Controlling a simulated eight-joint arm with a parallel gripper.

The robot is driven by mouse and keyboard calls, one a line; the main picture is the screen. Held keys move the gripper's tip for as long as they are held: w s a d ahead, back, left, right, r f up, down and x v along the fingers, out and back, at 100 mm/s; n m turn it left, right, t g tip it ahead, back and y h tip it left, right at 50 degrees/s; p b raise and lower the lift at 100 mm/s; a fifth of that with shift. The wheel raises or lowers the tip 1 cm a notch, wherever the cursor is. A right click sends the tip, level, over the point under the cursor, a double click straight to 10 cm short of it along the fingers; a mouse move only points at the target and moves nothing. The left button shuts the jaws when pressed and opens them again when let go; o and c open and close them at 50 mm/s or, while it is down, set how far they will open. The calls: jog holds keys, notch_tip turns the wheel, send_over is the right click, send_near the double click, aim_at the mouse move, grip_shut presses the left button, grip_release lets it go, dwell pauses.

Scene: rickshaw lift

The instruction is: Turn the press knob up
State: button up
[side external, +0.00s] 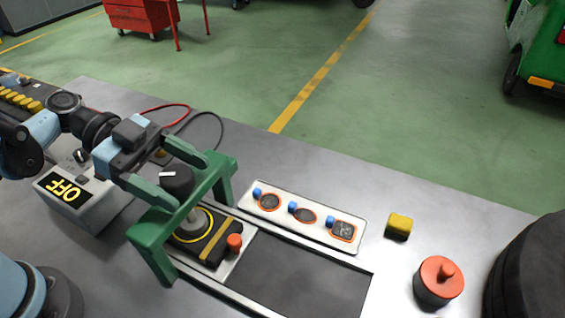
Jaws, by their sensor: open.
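The press is a green frame (222,190) standing over a dark block (205,245) with a yellow ring and an orange button. The press knob (177,183) is a dark round knob with a white mark on top, above the frame's middle. My gripper (190,183) is open. Its two green fingers lie on either side of the knob, one behind it and one in front. I cannot tell whether either finger touches the knob. The near finger hides part of the frame's top.
A grey box with a yellow "OFF" display (64,187) stands left of the press. A white plate with orange-ringed patches (300,216), a yellow block (399,226) and an orange-lidded pot (438,281) lie to the right. A dark recess (295,280) runs along the table front.

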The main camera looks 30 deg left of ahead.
jog(key=shift+c, duration=0.3)
jog(key=c, duration=0.9)
jog(key=shift+s+n+t+y, duration=0.1)
jog(key=shift+n+t+y, duration=0.7)
jog(key=shift+n+t, duration=1.55)
jog(key=shift+t, duration=0.25)
jog(key=o, duration=1)
jog(key=shift+c, duration=0.2)
jog(key=v, duration=1.2)
